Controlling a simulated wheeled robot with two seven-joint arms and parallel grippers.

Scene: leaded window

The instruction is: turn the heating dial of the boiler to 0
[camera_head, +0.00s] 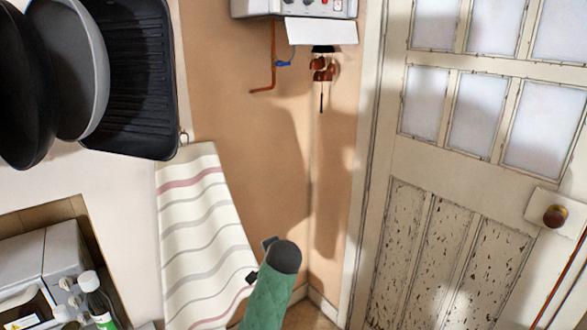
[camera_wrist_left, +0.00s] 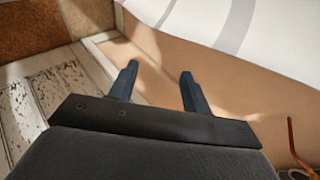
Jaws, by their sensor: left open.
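The white boiler (camera_head: 262,8) hangs on the wall at the top edge of the head view, cut off by the frame. Parts of dark round dials (camera_head: 308,2) show on its front; their numbers and pointers cannot be read. My left gripper (camera_wrist_left: 157,82) shows in the left wrist view with its two fingers apart and nothing between them. In the head view, a green-covered arm of mine (camera_head: 268,295) rises from the bottom, well below the boiler; its fingers cannot be made out. My right gripper is not in view.
A white sheet (camera_head: 320,31) juts below the boiler, with a brown hanging object (camera_head: 323,68) under it. A copper pipe (camera_head: 273,60) runs down the wall. A striped towel (camera_head: 200,235) hangs left; pans (camera_head: 125,80) hang above it. A panelled door (camera_head: 410,160) stands right.

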